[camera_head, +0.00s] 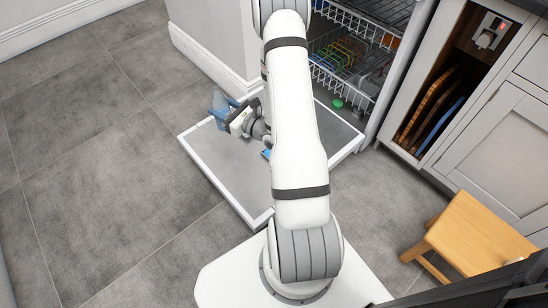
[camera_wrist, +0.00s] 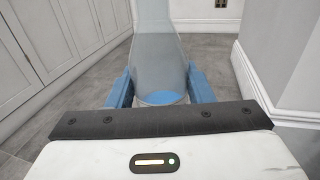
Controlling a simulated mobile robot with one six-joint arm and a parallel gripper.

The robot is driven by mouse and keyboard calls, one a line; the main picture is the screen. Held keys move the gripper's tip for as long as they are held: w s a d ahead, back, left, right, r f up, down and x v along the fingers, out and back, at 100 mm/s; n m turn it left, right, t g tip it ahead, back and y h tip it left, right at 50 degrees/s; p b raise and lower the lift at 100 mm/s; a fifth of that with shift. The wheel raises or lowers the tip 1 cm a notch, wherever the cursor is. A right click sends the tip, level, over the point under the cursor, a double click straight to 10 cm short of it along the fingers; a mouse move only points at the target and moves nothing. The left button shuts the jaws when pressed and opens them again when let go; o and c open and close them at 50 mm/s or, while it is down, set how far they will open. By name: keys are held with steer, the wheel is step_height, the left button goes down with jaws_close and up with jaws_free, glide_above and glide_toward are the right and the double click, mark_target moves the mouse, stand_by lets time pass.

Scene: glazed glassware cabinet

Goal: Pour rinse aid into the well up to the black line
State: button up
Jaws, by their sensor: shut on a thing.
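My gripper (camera_head: 222,112) has blue fingers and is shut on a translucent bottle (camera_head: 218,98), held near the left edge of the lowered dishwasher door. In the wrist view the clear bottle (camera_wrist: 158,55) stands between the blue fingers of my gripper (camera_wrist: 160,92), its body narrowing upward, with blue liquid low inside. Its top is cut off there. The dishwasher door (camera_head: 225,165) lies open with its grey inner face up. A small blue part (camera_head: 266,153) shows on it, partly behind my arm. The well and black line cannot be made out.
A small green round thing (camera_head: 337,103) lies near the lower rack. The dishwasher racks (camera_head: 350,55) hold coloured dishes. A wooden stool (camera_head: 470,235) stands at right, below grey cabinets (camera_head: 490,145). A white wall corner (camera_head: 210,60) is close behind the gripper. Floor at left is clear.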

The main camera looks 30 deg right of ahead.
steer(key=s+d+f+m+h+b, duration=0.1)
steer(key=d+f+b, duration=0.3)
steer(key=f, duration=0.4)
steer(key=s+d+f+h+b, duration=0.1)
steer(key=s+d+f+b, duration=0.2)
steer(key=f, duration=0.5)
steer(key=s+d+f+m+t+h+b, duration=0.1)
steer(key=d+f+b, duration=0.3)
steer(key=f, duration=0.5)
steer(key=shift+s+d+m+h+b, duration=0.35)
steer(key=shift+s+h+b, duration=0.2)
steer(key=shift+b, duration=0.45)
steer(key=shift+f, duration=0.15)
steer(key=f+m+g+y+p, duration=0.1)
steer(key=m, duration=0.2)
steer(key=f+m+g+p, duration=0.2)
steer(key=m, duration=0.2)
steer(key=f+m+g+y+p, duration=0.1)
steer(key=m+p, duration=0.1)
steer(key=m, duration=0.1)
steer(key=shift+w+d+f+m+g+y, duration=0.15)
steer(key=shift+d+f+m+g+y, duration=0.1)
steer(key=shift+d+f+g+y, duration=0.15)
steer(key=shift+f+m+g+y+p, duration=0.2)
steer(key=shift+m+g+y+p, duration=0.2)
steer(key=shift+m, duration=0.3)
steer(key=shift+f+m+y, duration=0.15)
steer(key=shift+m+y, duration=0.1)
steer(key=shift+m, duration=0.25)
